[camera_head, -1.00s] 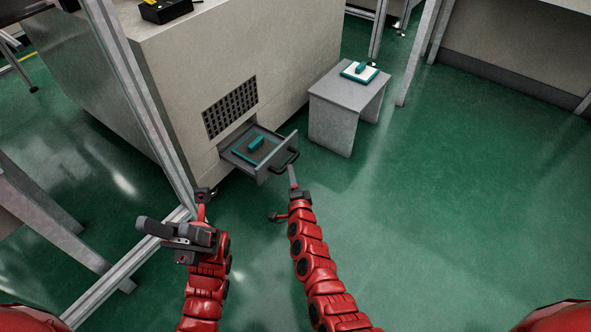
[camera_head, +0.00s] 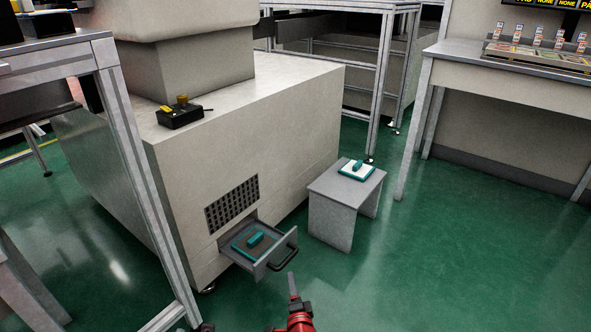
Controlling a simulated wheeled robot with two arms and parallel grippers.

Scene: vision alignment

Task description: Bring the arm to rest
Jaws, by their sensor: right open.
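My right gripper (camera_head: 288,300) shows at the bottom edge, to the right of the middle of the opened drawer and in front of its handle. It is open and empty, with one grey finger pointing up; the rest of it is mostly cut off by the frame. Only a small dark tip, probably of my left gripper (camera_head: 206,327), shows at the bottom edge, so its jaws cannot be judged. The grey drawer (camera_head: 273,262) stands pulled out of the beige machine, with a black handle and a teal block (camera_head: 255,239) on a teal-edged plate inside.
The beige machine (camera_head: 290,110) carries a black box with knobs (camera_head: 180,116). A small grey stand (camera_head: 333,215) at right holds a white and teal piece (camera_head: 357,169). A metal frame post (camera_head: 150,200) rises at left. The green floor at right (camera_head: 460,260) is clear.

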